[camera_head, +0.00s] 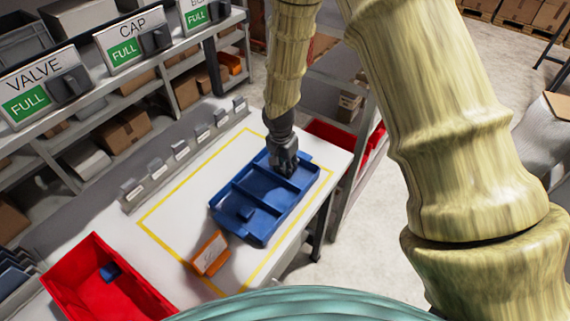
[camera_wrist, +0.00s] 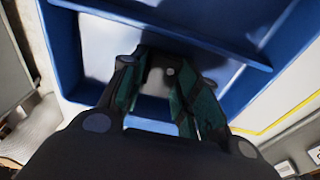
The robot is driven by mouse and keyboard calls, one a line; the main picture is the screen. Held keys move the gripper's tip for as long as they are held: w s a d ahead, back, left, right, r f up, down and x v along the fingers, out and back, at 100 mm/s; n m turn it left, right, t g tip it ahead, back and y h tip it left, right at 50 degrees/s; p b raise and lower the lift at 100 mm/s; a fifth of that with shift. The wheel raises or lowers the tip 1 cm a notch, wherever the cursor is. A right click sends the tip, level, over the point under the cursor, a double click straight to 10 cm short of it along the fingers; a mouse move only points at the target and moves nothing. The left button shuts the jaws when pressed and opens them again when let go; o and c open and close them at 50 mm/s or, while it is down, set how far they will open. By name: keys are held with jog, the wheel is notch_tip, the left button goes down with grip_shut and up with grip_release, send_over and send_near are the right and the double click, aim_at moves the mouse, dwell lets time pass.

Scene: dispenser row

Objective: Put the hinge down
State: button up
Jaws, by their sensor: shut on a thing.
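My gripper (camera_head: 284,167) reaches down into the far compartment of the blue tray (camera_head: 237,238) on the white table. In the wrist view its two dark green fingers (camera_wrist: 165,85) are closed around a small dark piece with a pale round spot, the hinge (camera_wrist: 163,68). The hinge is between the fingertips, above or at the pale compartment floor; I cannot tell whether it touches. In the head view the gripper hides the hinge. The blue tray wall (camera_wrist: 65,45) surrounds the fingers in the wrist view.
A red bin (camera_head: 75,252) with a blue piece inside is at lower left. A yellow line (camera_head: 160,237) frames the tray area. Grey labelled shelves stand behind.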

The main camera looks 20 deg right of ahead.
aim_at(283, 171)
jog(key=shift+s+f, duration=0.1)
jog(key=o, duration=1)
notch_tip(283, 171, up, 12)
jog(key=a+b, duration=0.1)
jog(key=b, duration=0.3)
jog(key=shift+s, duration=0.4)
